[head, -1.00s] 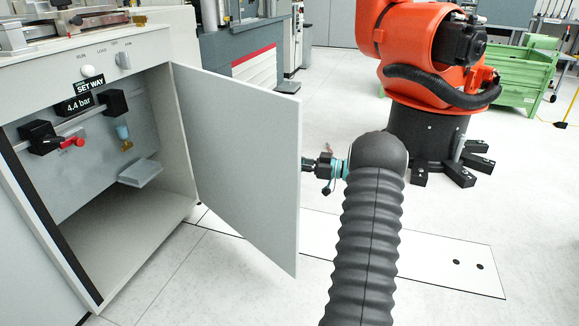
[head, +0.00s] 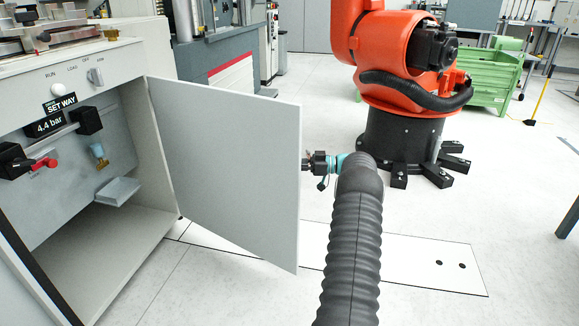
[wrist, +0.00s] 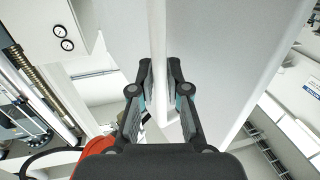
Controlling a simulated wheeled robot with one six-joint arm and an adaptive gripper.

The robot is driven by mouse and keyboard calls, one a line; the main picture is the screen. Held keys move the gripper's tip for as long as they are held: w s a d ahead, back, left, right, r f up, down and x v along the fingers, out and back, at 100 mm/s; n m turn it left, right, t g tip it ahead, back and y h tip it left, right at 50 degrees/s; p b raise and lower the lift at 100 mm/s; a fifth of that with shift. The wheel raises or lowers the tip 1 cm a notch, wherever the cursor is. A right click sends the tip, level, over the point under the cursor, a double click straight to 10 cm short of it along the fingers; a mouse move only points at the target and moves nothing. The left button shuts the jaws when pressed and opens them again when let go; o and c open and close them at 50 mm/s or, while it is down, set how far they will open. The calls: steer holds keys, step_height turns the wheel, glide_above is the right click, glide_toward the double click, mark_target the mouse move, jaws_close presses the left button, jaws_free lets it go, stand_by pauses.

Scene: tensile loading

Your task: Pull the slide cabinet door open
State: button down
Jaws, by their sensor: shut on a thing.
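The slide cabinet (head: 62,72) stands at the left of the head view. Its light grey door (head: 225,165) stands wide open, swung out from the hinge side on the cabinet's right. My gripper (head: 304,163) is at the door's free edge in the head view, partly hidden behind it. In the wrist view my gripper (wrist: 160,66) has its two fingers closed on either side of a pale upright strip, which looks like the door's edge (wrist: 158,35). I cannot make out a separate handle.
Inside the cabinet are black and red valve levers (head: 30,162), a pressure display (head: 44,124) and a small grey shelf (head: 118,190). An orange robot (head: 405,75) on a black base stands behind my arm, beside a green cart (head: 495,75).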

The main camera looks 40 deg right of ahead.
stand_by(0.3)
steer(key=c, duration=1.1)
jaws_free()
steer(key=shift+w+a, duration=0.1)
steer(key=shift+c, duration=0.2)
steer(key=v, duration=1.2)
